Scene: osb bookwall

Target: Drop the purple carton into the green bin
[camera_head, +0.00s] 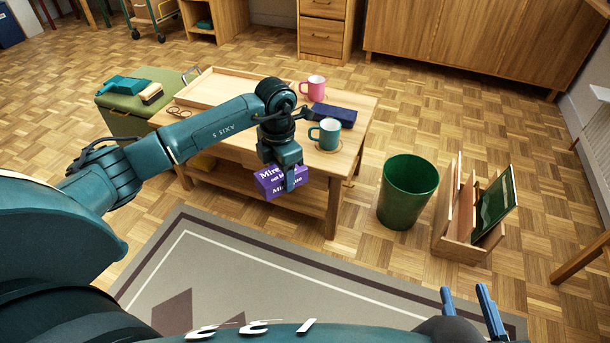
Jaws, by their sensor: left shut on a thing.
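A purple carton (268,184) with white lettering is held by my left gripper (290,182), which is shut on it. The carton hangs in front of the near side of the wooden table, above the floor. The green bin (407,190) stands on the parquet floor to the right of the table, clear of the carton. Its mouth is open at the top. My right gripper (468,312) shows at the bottom right, with two blue fingers apart and nothing visible between them.
The wooden table (352,125) bears a teal mug (327,134), a pink mug (313,89), a dark blue case (334,115) and a wooden tray (215,89). A wooden rack (453,249) stands right beside the bin. A grey rug (230,260) lies in front.

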